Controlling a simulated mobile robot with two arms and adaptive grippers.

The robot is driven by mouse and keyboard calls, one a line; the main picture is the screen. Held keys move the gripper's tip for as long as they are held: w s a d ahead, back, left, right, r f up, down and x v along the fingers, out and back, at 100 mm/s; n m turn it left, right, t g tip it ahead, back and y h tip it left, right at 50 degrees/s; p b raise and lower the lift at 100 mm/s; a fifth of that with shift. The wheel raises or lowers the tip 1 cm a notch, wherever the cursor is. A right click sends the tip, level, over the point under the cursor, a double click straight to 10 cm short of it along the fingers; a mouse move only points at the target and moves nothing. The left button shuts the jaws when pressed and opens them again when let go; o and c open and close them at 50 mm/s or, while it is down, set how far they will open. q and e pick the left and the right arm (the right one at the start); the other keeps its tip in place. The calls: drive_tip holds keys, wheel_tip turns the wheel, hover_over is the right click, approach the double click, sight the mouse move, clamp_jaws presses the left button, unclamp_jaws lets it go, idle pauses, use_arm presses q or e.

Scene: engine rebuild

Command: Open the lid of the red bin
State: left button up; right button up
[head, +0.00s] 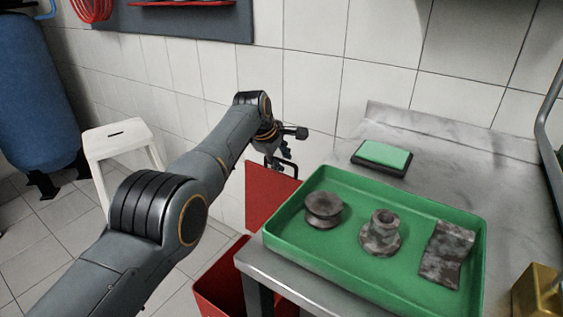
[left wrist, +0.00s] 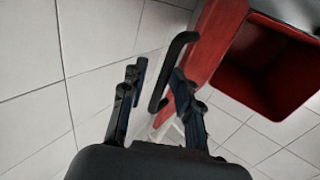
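The red bin (head: 222,285) stands on the floor left of the metal table, its mouth uncovered. Its red lid (head: 268,197) is swung up and stands roughly upright. In the left wrist view the lid (left wrist: 214,38) is beside the open bin (left wrist: 262,75), whose inside shows. A black bar handle (left wrist: 172,68) is fixed to the lid. My left gripper (head: 282,152) is at the lid's top edge. In the left wrist view its fingers (left wrist: 160,85) are apart, with the handle between their tips, nearer the right finger; contact cannot be told. My right gripper is out of view.
The metal table (head: 390,118) holds a green tray (head: 330,258) with rusty parts, close right of the lid, and a green-topped pad (head: 383,155). A white stool (head: 118,142) and blue tank (head: 38,95) stand left. A tiled wall is behind.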

use_arm(q)
drive_tip(key=shift+s+f, duration=0.1)
drive_tip(key=shift+f, duration=0.15)
drive_tip(key=shift+s+a+r, duration=0.1)
drive_tip(key=shift+s+r, duration=0.05)
drive_tip(key=shift+r, duration=0.4)
drive_tip(key=shift+s+a+r, duration=0.25)
drive_tip(key=shift+s+r, duration=0.1)
drive_tip(key=shift+r, duration=0.05)
drive_tip(key=v, duration=1)
drive_tip(key=shift+w, duration=0.2)
